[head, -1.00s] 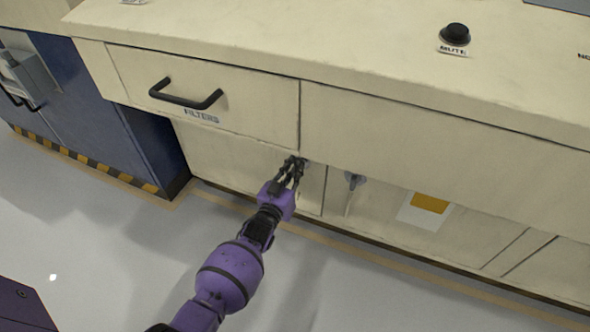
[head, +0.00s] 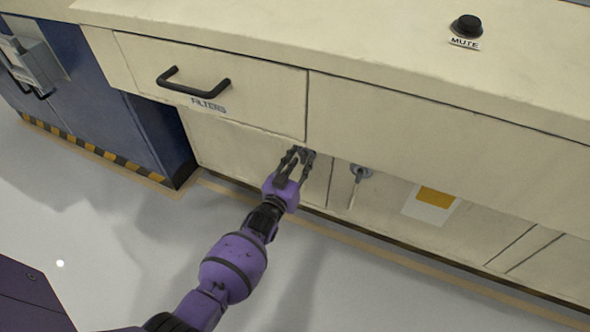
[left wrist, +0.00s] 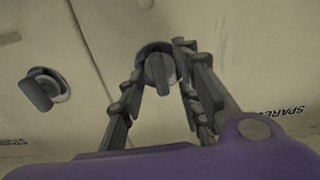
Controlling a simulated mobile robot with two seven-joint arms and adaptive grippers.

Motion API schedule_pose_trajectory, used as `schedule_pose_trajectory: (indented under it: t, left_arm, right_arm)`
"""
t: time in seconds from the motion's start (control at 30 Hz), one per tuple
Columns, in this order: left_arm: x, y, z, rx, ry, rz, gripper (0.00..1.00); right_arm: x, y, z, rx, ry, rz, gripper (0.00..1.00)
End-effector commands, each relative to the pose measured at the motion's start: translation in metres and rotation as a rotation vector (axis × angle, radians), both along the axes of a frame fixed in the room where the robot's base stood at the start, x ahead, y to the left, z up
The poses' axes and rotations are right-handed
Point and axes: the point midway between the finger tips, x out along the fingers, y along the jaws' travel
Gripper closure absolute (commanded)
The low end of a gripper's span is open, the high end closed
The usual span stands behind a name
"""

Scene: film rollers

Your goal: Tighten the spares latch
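The spares latch (left wrist: 159,68) is a grey round knob with a raised tab on a cream cabinet door. In the left wrist view its tab points roughly up and down the picture. The word SPARES (left wrist: 284,111) shows to its right. My left gripper (left wrist: 163,62) is open, with a finger on each side of the latch; I cannot tell whether either touches it. In the head view my left gripper (head: 300,154) is at the latch, below the filters drawer, and its fingers largely hide the latch. My right gripper is not in view.
A second latch (head: 361,172) is beside the first, and also shows in the left wrist view (left wrist: 43,90). The filters drawer handle (head: 193,86) juts out above. The counter (head: 350,55) overhangs the lower doors. The floor (head: 370,290) in front is clear.

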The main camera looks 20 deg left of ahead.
Motion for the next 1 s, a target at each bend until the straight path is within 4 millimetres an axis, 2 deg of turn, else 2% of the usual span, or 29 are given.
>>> schedule_pose_trajectory:
  t: [0.17, 0.4, 0.53, 0.7, 1.0]
  left_arm:
    - [-0.029, 0.001, -0.003, -0.001, 0.004, 0.001, 0.69]
    - [-0.081, 0.003, -0.002, -0.001, 0.005, 0.001, 0.69]
    - [-0.101, 0.004, -0.002, -0.001, 0.004, 0.001, 0.69]
    - [-0.115, 0.005, -0.001, 0.0, 0.003, 0.001, 0.69]
    - [-0.117, 0.004, -0.001, 0.0, 0.002, 0.001, 0.69]
  right_arm:
    - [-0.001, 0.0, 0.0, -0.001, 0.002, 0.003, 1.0]
    - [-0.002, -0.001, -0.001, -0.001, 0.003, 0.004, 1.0]
    - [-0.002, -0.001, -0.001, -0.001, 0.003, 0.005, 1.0]
    - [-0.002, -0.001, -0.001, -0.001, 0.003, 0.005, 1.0]
    - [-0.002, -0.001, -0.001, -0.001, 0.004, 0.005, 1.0]
